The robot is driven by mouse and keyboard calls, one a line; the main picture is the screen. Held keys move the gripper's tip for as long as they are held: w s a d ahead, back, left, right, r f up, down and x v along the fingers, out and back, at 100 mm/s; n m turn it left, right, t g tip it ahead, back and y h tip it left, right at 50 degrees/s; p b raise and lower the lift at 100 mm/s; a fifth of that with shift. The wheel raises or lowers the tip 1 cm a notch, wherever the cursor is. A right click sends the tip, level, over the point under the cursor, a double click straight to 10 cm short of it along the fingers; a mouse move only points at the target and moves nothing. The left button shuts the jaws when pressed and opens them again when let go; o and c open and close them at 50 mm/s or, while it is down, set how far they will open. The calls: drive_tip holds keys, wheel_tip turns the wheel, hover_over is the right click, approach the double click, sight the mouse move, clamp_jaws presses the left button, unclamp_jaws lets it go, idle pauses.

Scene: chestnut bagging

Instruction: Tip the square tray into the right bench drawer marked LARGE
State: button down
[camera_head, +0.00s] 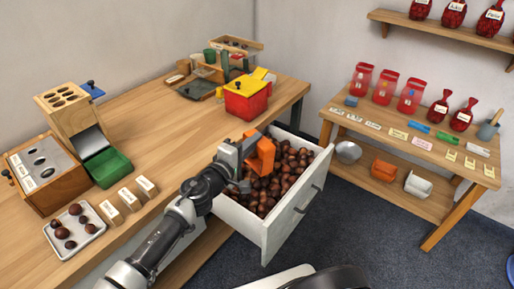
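A white square tray (99,229) with several chestnuts on it lies on the bench at the lower left. A green square tray (118,178) stands below the sorting box's sloped chute; I cannot see into all of it. A white bench drawer (249,222) is pulled out at the bench's right side and holds many chestnuts. I cannot read a marking on it.
Wooden sorting boxes (68,116) and label blocks (130,198) stand on the bench's left. A red box with a yellow lid (246,102) stands near the drawer. A side table (420,140) at right carries red bags and tags. The bench's middle is clear.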

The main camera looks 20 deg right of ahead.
drive_tip(key=shift+s+a+f+n+t+h+p, duration=0.1)
drive_tip(key=shift+s+a+n+t+h, duration=0.1)
drive_tip(key=shift+a+n+t+h, duration=0.3)
drive_tip(key=shift+s+a+f+n+t+h+p, duration=0.1)
drive_tip(key=shift+s+a+n+t+h, duration=0.1)
drive_tip(key=shift+a+t+h, duration=0.45)
drive_tip(key=shift+s+a+f+n+t+h+p, duration=0.1)
drive_tip(key=shift+s+a+n+t+h, duration=0.2)
drive_tip(key=shift+a, duration=0.45)
drive_tip(key=shift+w, duration=0.1)
